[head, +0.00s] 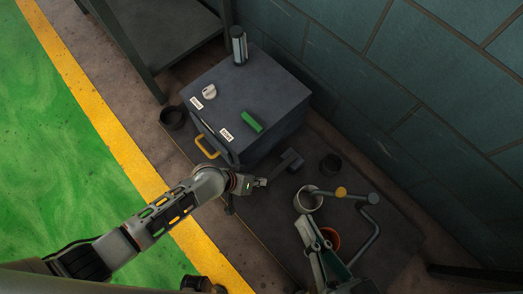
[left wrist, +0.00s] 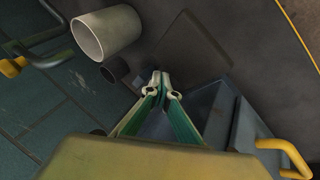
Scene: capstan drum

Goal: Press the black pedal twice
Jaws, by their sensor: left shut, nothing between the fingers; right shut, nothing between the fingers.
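The black pedal (head: 291,158) is a dark, flat plate low beside the blue-grey box in the head view. In the left wrist view the plate (left wrist: 195,45) appears just beyond my fingertips. My left gripper (head: 268,179) is beside the pedal in the head view, at the end of the arm from the left. In the left wrist view the left gripper (left wrist: 160,77) is shut and empty, its tips overlapping the plate's near edge. I cannot tell whether they touch it. My right gripper (head: 307,228) is shut and empty at the lower right, near an orange cup.
The blue-grey box (head: 265,87) carries a green block (head: 251,122), a white knob (head: 210,91) and a metal cylinder (head: 238,48). A yellow handle (head: 207,149) projects from its front. A pale cylinder (head: 303,204), black cup (head: 330,164) and bent pipe (head: 371,240) stand to the right.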

